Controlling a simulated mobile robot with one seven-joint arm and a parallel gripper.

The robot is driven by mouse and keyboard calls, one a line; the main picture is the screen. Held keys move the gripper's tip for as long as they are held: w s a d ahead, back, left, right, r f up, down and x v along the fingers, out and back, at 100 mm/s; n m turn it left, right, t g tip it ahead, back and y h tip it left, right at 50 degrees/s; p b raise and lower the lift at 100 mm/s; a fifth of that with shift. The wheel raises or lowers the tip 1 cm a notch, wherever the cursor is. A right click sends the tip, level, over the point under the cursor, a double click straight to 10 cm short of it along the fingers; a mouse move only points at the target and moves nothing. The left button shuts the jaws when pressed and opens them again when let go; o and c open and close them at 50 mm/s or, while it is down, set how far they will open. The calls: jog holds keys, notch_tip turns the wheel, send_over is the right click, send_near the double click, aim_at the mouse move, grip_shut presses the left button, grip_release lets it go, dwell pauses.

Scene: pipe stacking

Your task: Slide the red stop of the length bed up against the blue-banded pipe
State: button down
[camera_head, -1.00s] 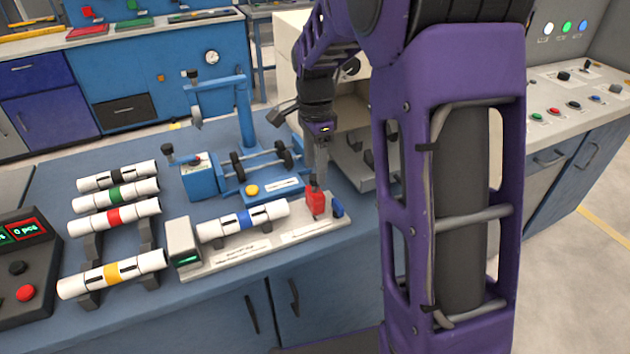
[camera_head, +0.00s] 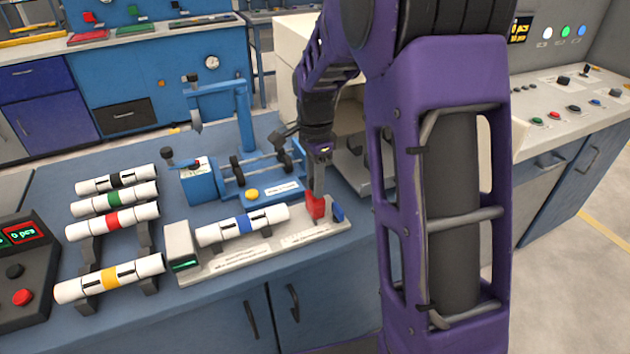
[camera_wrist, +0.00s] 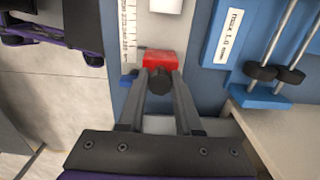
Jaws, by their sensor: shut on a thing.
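The length bed (camera_head: 268,262) is a pale tray on the blue bench, with a box-shaped end block on its left. The blue-banded pipe (camera_head: 215,234), white with a blue ring, lies along it against or close to that block. The red stop (camera_head: 317,209) stands near the bed's right end, with a gap between it and the pipe. My gripper (camera_head: 318,186) points down and is shut on the red stop. In the wrist view the red stop (camera_wrist: 160,59) is between the fingertips, with a dark round knob nearer the camera.
White pipes with black, green, red and yellow bands lie on racks at left; the yellow-banded pipe (camera_head: 110,279) is nearest. A blue device with rollers (camera_head: 265,168) stands behind the bed. A small blue part (camera_head: 338,213) sits right of the stop.

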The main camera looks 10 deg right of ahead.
jog(key=shift+s+a+p, duration=0.2)
jog(key=shift+s+a, duration=0.1)
jog(key=shift+a, duration=1.1)
jog(key=shift+s+a+p, duration=0.2)
jog(key=shift+s+a, duration=0.05)
jog(key=shift+a, duration=1.1)
jog(key=shift+s+a+p, duration=0.2)
jog(key=shift+s+a, duration=0.1)
jog(key=shift+a, duration=1.1)
jog(key=c, duration=0.7)
grip_release()
jog(key=shift+a, duration=0.1)
jog(key=shift+o, duration=0.5)
jog(key=shift+d, duration=0.2)
jog(key=shift+w+r, duration=0.1)
jog(key=shift+r, duration=0.2)
notch_tip(320, 180, up, 17)
jog(key=p, duration=0.3)
jog(key=shift+f, duration=0.1)
